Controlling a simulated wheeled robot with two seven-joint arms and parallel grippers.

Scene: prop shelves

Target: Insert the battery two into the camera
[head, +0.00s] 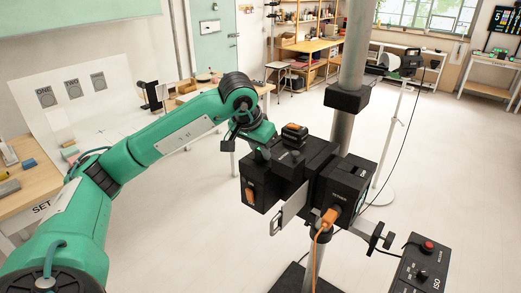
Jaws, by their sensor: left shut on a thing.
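The black camera (340,190) is mounted at the grey pole, with an orange plug and cable on its front. A silver plate (291,209) sticks out at its lower left. My left gripper (262,153) is at the camera's left side, above a black block (259,192) with an orange mark. It is shut on this block, which appears to be battery two; its label is not readable. The block is close against the camera, but I cannot tell how far it sits in. The fingertips are partly hidden. My right gripper is not in view.
A small black box (294,132) with orange marks sits on top of the camera. A control box (422,268) with a red button is at the lower right. A white board (72,108) with numbered panels stands on the left table. Open floor lies to the right.

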